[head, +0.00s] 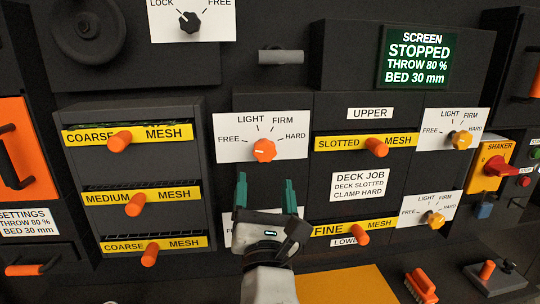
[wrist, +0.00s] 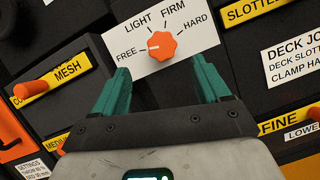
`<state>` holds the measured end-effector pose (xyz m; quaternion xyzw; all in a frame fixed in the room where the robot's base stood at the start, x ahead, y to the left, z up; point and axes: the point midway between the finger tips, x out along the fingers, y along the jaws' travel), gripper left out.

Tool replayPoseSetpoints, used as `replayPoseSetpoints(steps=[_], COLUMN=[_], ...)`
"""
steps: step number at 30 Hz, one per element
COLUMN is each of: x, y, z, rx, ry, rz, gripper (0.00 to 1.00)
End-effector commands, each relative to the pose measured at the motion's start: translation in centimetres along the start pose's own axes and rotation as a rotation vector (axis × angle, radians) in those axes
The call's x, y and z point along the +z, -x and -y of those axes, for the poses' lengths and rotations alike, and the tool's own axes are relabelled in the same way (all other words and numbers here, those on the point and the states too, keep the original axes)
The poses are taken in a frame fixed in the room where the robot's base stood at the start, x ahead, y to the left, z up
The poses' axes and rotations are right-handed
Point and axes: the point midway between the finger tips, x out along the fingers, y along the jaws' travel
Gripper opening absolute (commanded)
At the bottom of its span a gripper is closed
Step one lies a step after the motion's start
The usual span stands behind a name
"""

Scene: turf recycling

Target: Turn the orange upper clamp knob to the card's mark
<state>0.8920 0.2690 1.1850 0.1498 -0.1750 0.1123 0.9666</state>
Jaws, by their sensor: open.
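The orange upper clamp knob (head: 264,150) sits on a white dial card (head: 225,145) marked FREE, LIGHT, FIRM and HARD. In the wrist view the knob (wrist: 164,46) has its white pointer line towards the left, near FREE. The white job card (head: 358,186) reads DECK SLOTTED, CLAMP HARD. My gripper (head: 266,193) is open and empty, its teal fingers pointing up at the panel just below the knob in the head view. In the wrist view the knob shows between and beyond the fingertips (wrist: 162,75), with no contact visible.
A lower dial card (head: 229,232) is mostly hidden behind my gripper. Amber knobs (head: 463,139) (head: 436,219) sit on dial cards to the right. Orange drawer handles stick out at left (head: 119,140) and right (head: 375,147). A screen (head: 417,57) reads STOPPED.

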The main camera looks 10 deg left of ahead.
Motion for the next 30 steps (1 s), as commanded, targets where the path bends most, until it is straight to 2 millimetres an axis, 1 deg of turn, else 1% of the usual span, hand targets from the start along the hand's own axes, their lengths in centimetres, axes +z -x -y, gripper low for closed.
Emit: replayPoseSetpoints(steps=[3,9,15,18,21,30], x=[0.2,0.1,0.0,0.0,0.0,0.0], y=[-1.9,-5.5,-8.5,-9.3,-9.8,-10.0], z=[0.1,0.2,0.2,0.2,0.3,0.3], rx=[-0.003,-0.004,-0.005,-0.004,-0.005,-0.005], ry=[-0.002,-0.005,-0.005,-0.006,-0.007,-0.008], rz=[0.002,0.000,0.000,-0.001,-0.001,-0.002], gripper=[0.75,0.75,0.75,0.75,0.75,0.75])
